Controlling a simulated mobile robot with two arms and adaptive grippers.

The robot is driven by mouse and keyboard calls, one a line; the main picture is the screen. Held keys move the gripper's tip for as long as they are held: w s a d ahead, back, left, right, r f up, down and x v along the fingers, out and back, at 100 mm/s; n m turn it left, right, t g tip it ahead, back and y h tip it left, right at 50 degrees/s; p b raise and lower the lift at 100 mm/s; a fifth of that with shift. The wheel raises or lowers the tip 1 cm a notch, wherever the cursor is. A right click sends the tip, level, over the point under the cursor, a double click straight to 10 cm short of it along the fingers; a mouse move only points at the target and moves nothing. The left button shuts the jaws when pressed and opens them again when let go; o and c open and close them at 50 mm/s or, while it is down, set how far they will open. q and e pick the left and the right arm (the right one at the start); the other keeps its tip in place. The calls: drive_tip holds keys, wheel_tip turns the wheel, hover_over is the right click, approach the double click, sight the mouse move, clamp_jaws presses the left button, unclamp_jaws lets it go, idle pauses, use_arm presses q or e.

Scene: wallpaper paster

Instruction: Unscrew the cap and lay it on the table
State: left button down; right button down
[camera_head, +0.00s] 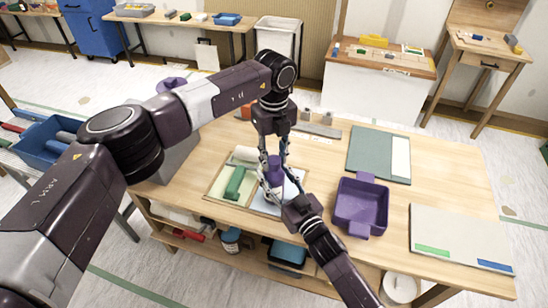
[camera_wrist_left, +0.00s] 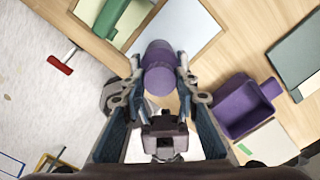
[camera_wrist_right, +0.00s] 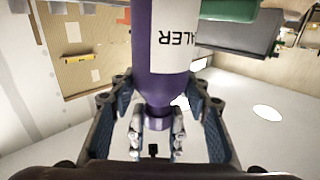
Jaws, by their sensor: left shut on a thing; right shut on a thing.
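The purple bottle (camera_head: 274,168) is between my two grippers, above the front middle of the table (camera_head: 385,235). In the right wrist view the bottle (camera_wrist_right: 160,80) is large and has a white label ending in "ALER", with a narrower purple end low in the picture. My right gripper (camera_wrist_right: 157,125) is shut on the bottle. In the left wrist view a purple cylinder end (camera_wrist_left: 160,75) sits between the fingertips of my left gripper (camera_wrist_left: 160,68), which is shut on it from above. I take this end for the cap; its seam with the bottle is hidden.
A tray with a green block (camera_head: 234,183) lies left of the bottle. A purple bin (camera_head: 358,205) stands to the right. A dark green board (camera_head: 378,155) and a pale board (camera_head: 462,240) lie further right. Bare wood shows between them.

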sight(274, 160)
use_arm(q)
drive_tip(key=shift+r, duration=1)
drive_tip(key=shift+r, duration=2)
use_arm(e)
drive_tip(key=c, duration=1)
unclamp_jaws()
drive_tip(key=shift+s+d, duration=0.1)
